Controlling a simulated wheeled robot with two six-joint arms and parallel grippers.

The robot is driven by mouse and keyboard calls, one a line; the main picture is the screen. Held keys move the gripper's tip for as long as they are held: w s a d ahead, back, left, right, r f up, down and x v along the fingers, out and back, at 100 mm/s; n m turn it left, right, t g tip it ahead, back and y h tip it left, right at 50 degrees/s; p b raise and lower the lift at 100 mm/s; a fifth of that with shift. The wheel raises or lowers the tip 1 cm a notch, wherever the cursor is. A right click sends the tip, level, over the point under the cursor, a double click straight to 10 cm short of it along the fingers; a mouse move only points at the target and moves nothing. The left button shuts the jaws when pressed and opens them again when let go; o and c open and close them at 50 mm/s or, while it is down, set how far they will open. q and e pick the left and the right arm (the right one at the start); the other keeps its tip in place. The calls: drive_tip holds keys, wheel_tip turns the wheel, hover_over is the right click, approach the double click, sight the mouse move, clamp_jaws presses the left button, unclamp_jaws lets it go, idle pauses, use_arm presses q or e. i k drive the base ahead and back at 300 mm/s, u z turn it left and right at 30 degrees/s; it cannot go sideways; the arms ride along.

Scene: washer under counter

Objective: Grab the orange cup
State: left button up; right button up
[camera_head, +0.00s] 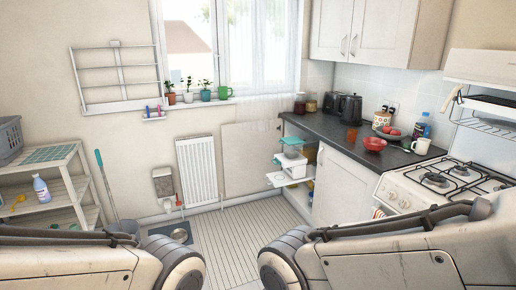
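A small orange cup (352,134) stands on the dark countertop (325,127) at the right, behind a red bowl (375,144) and in front of the black kettle and toaster. It looks upright and apart from the bowl. My two arms show at the bottom left and bottom right, well short of the counter. Neither gripper is visible, so their opening and contents are hidden.
A white mug (421,146), a fruit bowl (388,133) and a blue bottle (421,125) crowd the counter near the cup. A gas stove (440,182) adjoins at right. An open cabinet with shelves (290,165) is below. The middle floor is clear.

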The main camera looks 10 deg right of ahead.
sight(353, 134)
drive_tip(key=z, duration=0.05)
drive_tip(key=i, duration=2.05)
drive_tip(key=z, duration=0.5)
drive_tip(key=i, duration=2.1)
drive_tip(key=z, duration=0.25)
